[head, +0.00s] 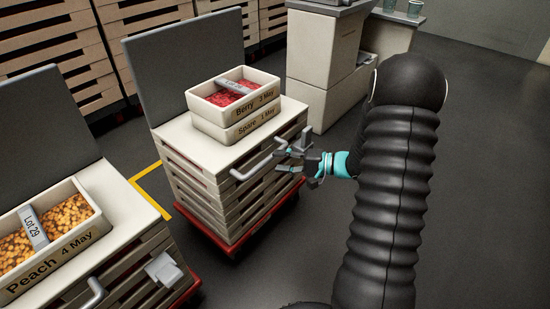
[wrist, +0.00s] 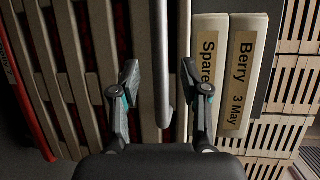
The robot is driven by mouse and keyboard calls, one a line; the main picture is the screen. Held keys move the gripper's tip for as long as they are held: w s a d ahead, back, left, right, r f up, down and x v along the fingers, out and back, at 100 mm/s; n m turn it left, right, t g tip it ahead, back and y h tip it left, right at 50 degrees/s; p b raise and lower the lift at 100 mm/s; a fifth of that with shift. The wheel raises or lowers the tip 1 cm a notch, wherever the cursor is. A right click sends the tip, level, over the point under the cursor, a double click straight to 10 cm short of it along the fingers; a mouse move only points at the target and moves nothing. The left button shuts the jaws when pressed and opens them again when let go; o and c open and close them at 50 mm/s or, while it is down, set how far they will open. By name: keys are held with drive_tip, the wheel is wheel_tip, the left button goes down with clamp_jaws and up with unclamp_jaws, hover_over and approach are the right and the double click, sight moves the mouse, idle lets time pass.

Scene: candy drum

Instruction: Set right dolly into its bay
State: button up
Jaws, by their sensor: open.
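The right dolly (head: 215,195) is a stack of pale slatted trays on a red wheeled base, with a grey back panel. On its top sit a tub marked Berry (head: 258,108) with red candy and a tub marked Spare (head: 240,130) beneath it. A grey bar handle (head: 257,161) sticks out from its near side. My gripper (head: 304,160) is open at the handle's right end. In the wrist view, the handle (wrist: 162,50) runs between the spread fingers of my gripper (wrist: 160,82); I see no grip on it.
A yellow floor line (head: 149,187) makes a corner at the dolly's left. A left dolly (head: 115,200) with a Peach tub (head: 60,265) stands close by. Stacked crates (head: 50,60) line the back. A pale cabinet (head: 325,60) stands behind. Dark floor is clear at right.

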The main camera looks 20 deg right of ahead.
sight(271, 160)
drive_tip(key=shift+x, duration=2.55)
clamp_jaws()
